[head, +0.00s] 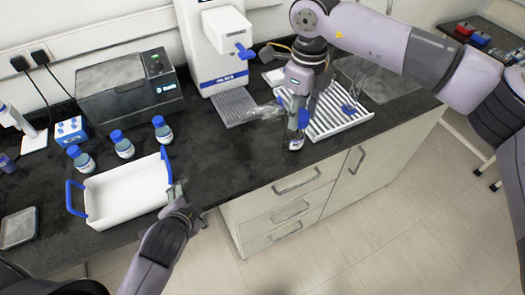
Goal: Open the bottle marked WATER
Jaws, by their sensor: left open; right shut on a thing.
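Three small bottles with blue caps stand on the dark bench behind the white tray: a left one (84,163), a middle one (124,149) and a right one (164,134). Their labels are too small to read. My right gripper (300,122) points down near the bench's front edge and is shut on a small bottle (296,143). Blue shows between the fingers and a white lower part shows below; its label is unreadable. I cannot tell whether it touches the bench. My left gripper (177,194) is open beside the tray's right end.
The white tray (128,192) with blue handles is empty. A grey box-shaped device (128,92) and a white dispenser (224,50) stand at the back. A ribbed white drain rack (338,115) is behind my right gripper. Bench between my grippers is clear.

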